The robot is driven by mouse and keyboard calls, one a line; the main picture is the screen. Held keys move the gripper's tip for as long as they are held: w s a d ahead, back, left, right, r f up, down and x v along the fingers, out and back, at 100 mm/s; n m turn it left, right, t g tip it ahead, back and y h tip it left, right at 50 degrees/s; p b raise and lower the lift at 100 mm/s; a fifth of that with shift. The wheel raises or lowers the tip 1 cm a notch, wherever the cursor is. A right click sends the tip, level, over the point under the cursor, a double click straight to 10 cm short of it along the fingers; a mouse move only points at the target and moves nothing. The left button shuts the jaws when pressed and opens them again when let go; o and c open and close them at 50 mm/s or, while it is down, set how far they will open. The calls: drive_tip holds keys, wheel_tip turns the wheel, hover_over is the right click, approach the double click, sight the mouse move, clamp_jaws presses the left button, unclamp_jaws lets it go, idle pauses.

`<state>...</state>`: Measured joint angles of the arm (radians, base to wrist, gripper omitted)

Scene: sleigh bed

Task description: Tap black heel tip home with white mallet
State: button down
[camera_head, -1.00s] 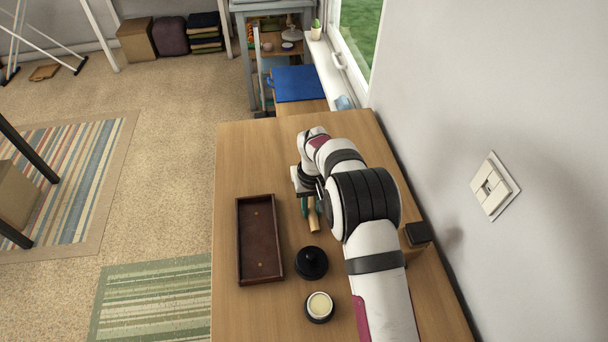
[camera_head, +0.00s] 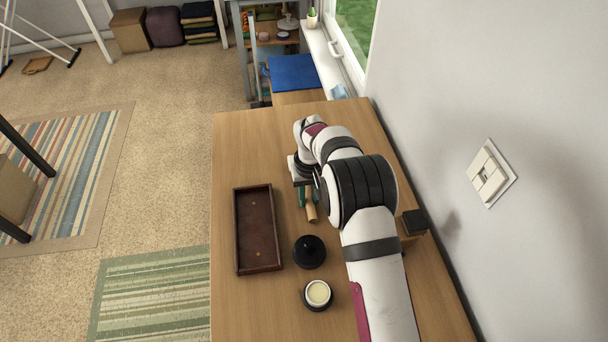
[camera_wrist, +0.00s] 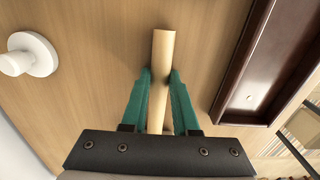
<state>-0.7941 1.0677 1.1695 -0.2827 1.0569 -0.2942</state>
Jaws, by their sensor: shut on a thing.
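My gripper (camera_wrist: 160,82) has green fingers shut on a round pale wooden handle (camera_wrist: 162,45). In the head view the handle's end (camera_head: 311,212) sticks out below the fingers, right of the brown tray. I take it for the mallet's handle; the mallet's head does not show in either view. A black block (camera_head: 413,222) tops a wooden piece (camera_head: 410,240) at the table's right edge, partly behind my arm. It may be the heel tip on its heel. My gripper is to its left and farther back, apart from it.
A brown tray (camera_head: 238,230) lies left of my gripper. A black knobbed lid or jar (camera_head: 309,251) and an open tin of pale stuff (camera_head: 318,293) stand nearer. The wrist view shows a white knobbed disc (camera_wrist: 42,55). A wall (camera_head: 500,250) bounds the right.

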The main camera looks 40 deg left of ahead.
wheel_tip(320, 180, up, 16)
idle(0.6)
drive_tip(key=s+d+m+t+h, duration=0.1)
drive_tip(key=s+d+h, duration=0.1)
drive_tip(key=d, duration=0.3)
drive_tip(key=s+d+f+m+t+h, duration=0.1)
drive_tip(key=s+d+h, duration=0.1)
drive_tip(key=d, duration=0.3)
drive_tip(key=s+d+f+m+t+h, duration=0.1)
drive_tip(key=s+d+m+h, duration=0.1)
drive_tip(key=d, duration=0.4)
drive_tip(key=shift+s+d+h, duration=0.1)
drive_tip(key=shift+s+h, duration=0.05)
drive_tip(key=shift+h, duration=0.35)
drive_tip(key=s+d+r+m+t+h, duration=0.1)
drive_tip(key=s+d+r+t+h, duration=0.1)
drive_tip(key=d+r+h, duration=0.7)
drive_tip(key=shift+d+t+h, duration=0.4)
drive_tip(key=shift+d+h, duration=0.1)
drive_tip(key=shift+d, duration=0.6)
drive_tip(key=shift+s+r, duration=0.1)
